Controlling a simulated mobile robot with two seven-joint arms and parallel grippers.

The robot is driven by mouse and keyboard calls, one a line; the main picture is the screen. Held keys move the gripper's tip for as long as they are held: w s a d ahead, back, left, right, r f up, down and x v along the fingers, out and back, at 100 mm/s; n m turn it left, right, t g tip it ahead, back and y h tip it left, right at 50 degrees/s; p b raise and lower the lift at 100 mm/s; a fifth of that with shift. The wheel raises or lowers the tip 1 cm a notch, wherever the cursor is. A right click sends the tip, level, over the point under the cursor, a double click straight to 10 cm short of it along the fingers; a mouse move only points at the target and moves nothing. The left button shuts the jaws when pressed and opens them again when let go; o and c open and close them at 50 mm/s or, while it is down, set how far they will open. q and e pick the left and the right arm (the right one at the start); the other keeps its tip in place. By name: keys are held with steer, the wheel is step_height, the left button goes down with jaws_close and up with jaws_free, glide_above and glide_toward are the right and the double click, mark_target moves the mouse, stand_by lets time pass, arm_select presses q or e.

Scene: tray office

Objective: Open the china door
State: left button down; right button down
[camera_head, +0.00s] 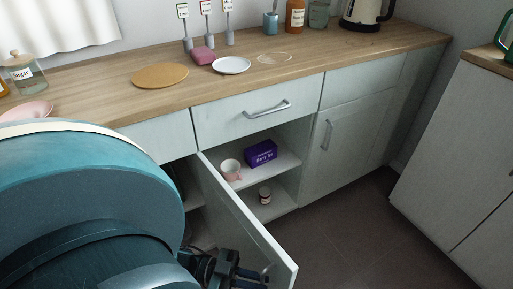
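A pale cabinet door (236,219) under the counter stands swung out toward me, well away from the cabinet front. Its far upright edge is by the cabinet divider and its free edge is at bottom centre. My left gripper (255,277) is at the bottom of the view, beside the door near its free edge. Whether it touches the door or holds anything cannot be told. My teal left arm hides the lower left, including most of the cabinet there. No handle shows on this door. My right gripper is not in view.
Open shelves right of the door hold a pink-white cup (231,170), a purple box (261,153) and a small jar (265,195). A drawer (258,112) and another door (345,132) are shut. Dark floor (350,235) is clear at right, before another cabinet (465,150).

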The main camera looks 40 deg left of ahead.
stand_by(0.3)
arm_select(q)
steer(key=c, duration=1.5)
jaws_free()
steer(key=shift+a, duration=0.1)
steer(key=v, duration=1.3)
